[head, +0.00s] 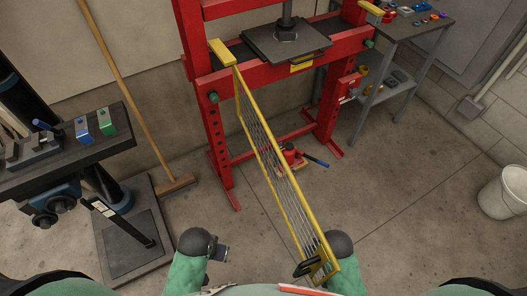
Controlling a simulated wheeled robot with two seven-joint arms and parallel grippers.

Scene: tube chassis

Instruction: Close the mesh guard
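The mesh guard (272,160) is a yellow frame with wire mesh. It is hinged at the left post of the red press (208,130) and stands swung open, its free end pointing towards me. A black handle (307,268) sits at the near end of the guard. My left gripper (222,253) is left of the guard's near end and apart from it; its fingers are too small to read. My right arm's dark wrist is close beside the guard's near end on the right.
A drill press table (70,150) stands at left, with a broom (130,90) leaning behind it. A red jack (290,158) sits on the floor under the press. A grey side table (400,50) with parts is at back right, a white bucket (503,193) at far right.

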